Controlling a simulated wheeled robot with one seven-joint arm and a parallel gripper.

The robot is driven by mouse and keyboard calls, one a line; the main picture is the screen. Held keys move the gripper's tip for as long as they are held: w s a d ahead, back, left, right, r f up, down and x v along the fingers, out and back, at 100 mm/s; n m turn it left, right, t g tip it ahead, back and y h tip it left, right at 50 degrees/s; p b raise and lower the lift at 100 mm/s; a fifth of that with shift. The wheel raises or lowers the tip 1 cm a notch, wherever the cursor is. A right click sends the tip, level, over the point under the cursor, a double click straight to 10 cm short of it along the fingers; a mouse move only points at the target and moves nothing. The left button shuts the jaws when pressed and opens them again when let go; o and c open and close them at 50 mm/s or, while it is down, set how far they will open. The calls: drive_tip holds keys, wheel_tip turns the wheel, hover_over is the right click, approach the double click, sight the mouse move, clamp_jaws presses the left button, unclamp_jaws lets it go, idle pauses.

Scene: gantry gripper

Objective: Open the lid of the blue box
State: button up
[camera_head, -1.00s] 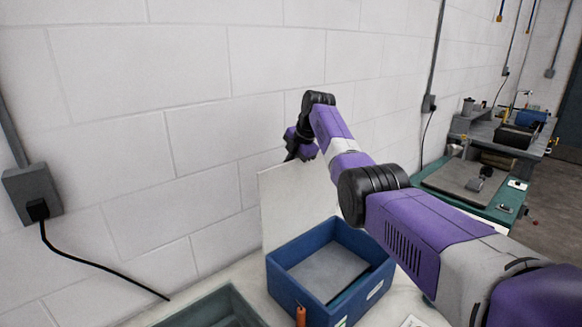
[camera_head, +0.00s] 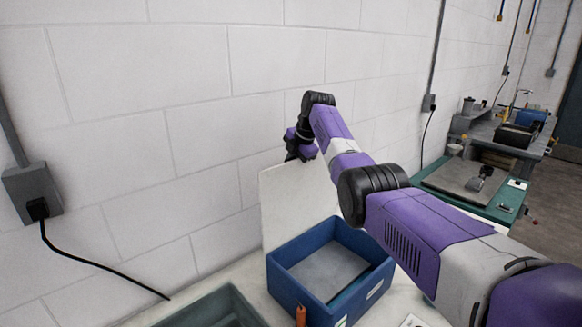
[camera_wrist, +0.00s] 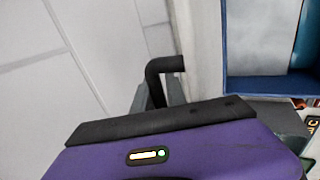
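The blue box (camera_head: 292,292) stands on the white worktop. Its pale lid (camera_head: 288,205) stands up nearly vertical at the back edge, close to the wall, so the box is open and its grey inside shows. My gripper (camera_head: 300,152) is at the top edge of the lid; I cannot tell if it touches. In the wrist view, a dark bent piece (camera_wrist: 163,72) shows beyond the purple gripper body, and part of the box (camera_wrist: 270,88) shows at the right. The fingertips are mostly hidden, so their opening does not show.
A grey-green tray (camera_head: 222,306) lies left of the box. An orange item (camera_head: 301,315) is at the box's front. The block wall (camera_head: 140,130) is close behind the lid. A green bench (camera_head: 450,200) stands to the right.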

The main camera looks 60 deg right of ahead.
drive_tip(key=shift+s+a+f, duration=0.1)
drive_tip(key=shift+f, duration=0.25)
drive_tip(key=d+b+v, duration=0.1)
drive_tip(key=b+v, duration=0.1)
drive_tip(key=v, duration=0.6)
drive_tip(key=shift+a+r, duration=0.25)
drive_tip(key=shift+a, duration=0.2)
wheel_tip(320, 180, up, 9)
drive_tip(key=w+p, duration=0.2)
drive_tip(key=p, duration=0.1)
drive_tip(key=shift+d+p, duration=0.3)
drive_tip(key=shift+p, duration=0.05)
drive_tip(key=shift+f, duration=0.2)
idle(0.6)
